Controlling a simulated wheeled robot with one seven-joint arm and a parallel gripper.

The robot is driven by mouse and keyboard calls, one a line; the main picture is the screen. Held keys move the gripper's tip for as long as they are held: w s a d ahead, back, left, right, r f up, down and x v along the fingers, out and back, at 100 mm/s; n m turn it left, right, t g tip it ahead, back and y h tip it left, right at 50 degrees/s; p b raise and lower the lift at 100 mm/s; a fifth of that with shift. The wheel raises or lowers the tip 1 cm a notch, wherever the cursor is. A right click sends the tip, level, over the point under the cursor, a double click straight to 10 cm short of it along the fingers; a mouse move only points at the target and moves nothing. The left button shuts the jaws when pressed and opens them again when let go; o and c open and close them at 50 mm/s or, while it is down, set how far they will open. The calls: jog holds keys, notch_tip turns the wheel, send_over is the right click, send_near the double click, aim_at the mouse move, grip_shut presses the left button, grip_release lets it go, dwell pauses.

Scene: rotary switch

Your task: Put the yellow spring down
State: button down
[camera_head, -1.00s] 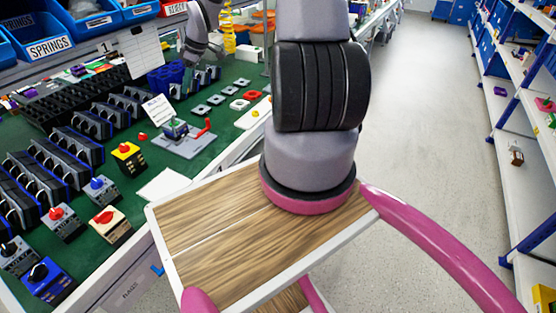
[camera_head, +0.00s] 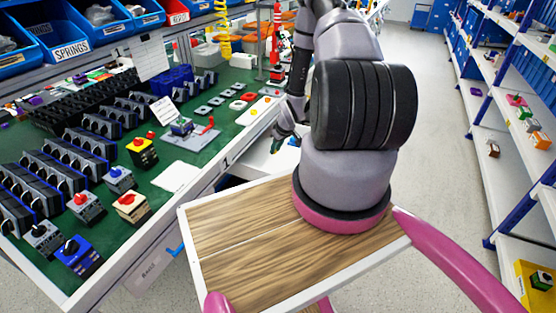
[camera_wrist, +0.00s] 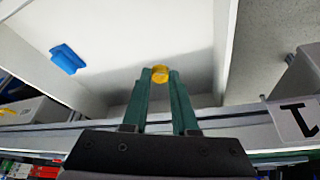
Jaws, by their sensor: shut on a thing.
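My gripper (camera_wrist: 160,82) is shut on the yellow spring (camera_wrist: 160,72), which shows as a small yellow round end between the two green fingertips in the wrist view. The spring is above a white drawer-like space (camera_wrist: 135,35), and I cannot tell whether it touches the bottom. In the head view my gripper (camera_head: 284,140) points down by the bench's right edge, over a pale open drawer (camera_head: 262,163). The spring cannot be made out there.
The green bench (camera_head: 110,165) holds rows of switches and parts. A blue handle (camera_wrist: 67,59) sits on white in the wrist view. Blue bins (camera_head: 88,20), one labelled SPRINGS, stand at the back. Shelves (camera_head: 500,120) line the right, with clear floor before them.

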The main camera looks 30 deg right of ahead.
send_over(275, 171)
jog(key=s, duration=0.1)
notch_tip(275, 171, down, 6)
jog(key=shift+s+d+r, duration=0.1)
jog(key=shift+d+r, duration=0.05)
jog(key=shift+f, duration=2.2)
jog(key=shift+f, duration=0.15)
jog(key=c, duration=0.7)
grip_release()
